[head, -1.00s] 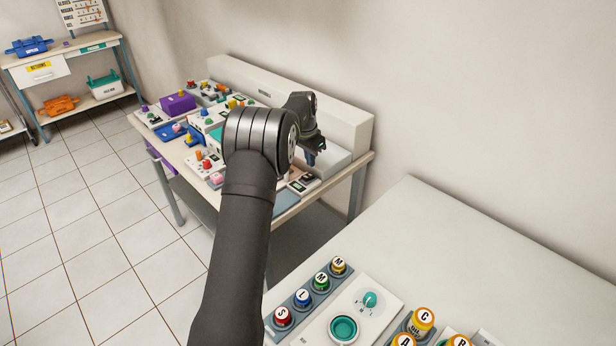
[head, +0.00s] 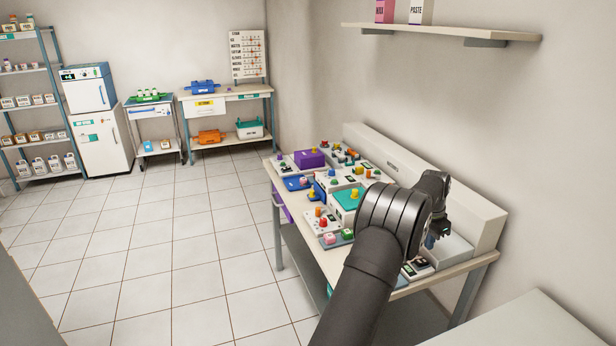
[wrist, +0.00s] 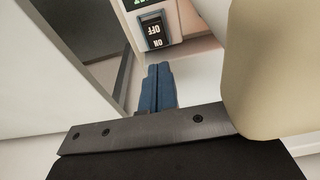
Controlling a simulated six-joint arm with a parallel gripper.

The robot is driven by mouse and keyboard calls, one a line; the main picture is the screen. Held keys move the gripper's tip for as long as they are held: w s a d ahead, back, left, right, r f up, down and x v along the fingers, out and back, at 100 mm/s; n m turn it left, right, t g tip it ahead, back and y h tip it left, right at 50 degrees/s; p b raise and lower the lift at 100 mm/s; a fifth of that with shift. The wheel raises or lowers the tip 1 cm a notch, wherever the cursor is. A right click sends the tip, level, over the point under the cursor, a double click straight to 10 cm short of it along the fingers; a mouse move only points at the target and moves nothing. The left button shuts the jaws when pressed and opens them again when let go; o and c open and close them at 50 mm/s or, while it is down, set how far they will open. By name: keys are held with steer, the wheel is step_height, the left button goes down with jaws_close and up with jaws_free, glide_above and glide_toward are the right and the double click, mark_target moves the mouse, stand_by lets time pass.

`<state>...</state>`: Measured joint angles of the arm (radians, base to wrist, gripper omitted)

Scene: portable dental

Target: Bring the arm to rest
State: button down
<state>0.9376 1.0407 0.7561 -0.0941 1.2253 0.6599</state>
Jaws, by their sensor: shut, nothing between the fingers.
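My gripper (head: 431,241) is over the right end of the cluttered table (head: 466,266) in the head view, near a white block-like box at the back. My dark arm crosses in front of part of the table. In the wrist view my gripper's blue fingers (wrist: 158,86) are together, with nothing between them. Beyond the fingertips is a device with an ON/OFF switch (wrist: 153,28). A blurred beige shape (wrist: 280,75) fills the right of the wrist view, close to the gripper; I cannot tell what it is.
The table holds a purple box (head: 309,158), a teal-topped box (head: 347,199) and several small coloured parts. A wall shelf (head: 440,31) hangs above. A pale surface (head: 530,325) is at the lower right. The tiled floor (head: 150,260) at left is clear.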

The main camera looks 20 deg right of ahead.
mark_target(425, 261)
step_height(425, 261, down, 5)
steer(key=shift+f, duration=0.1)
steer(key=shift+r, duration=0.2)
steer(key=s+r+n+g+h, duration=0.1)
steer(key=s+r+n+h, duration=0.1)
steer(key=r+n, duration=0.2)
steer(key=s+r+n+g+h, duration=0.1)
steer(key=s+r+n+h, duration=0.2)
steer(key=r, duration=0.6)
steer(key=shift+s+r+n, duration=0.35)
steer(key=shift+r+n, duration=0.05)
steer(key=shift+n, duration=0.4)
stand_by(0.4)
steer(key=shift+a, duration=0.1)
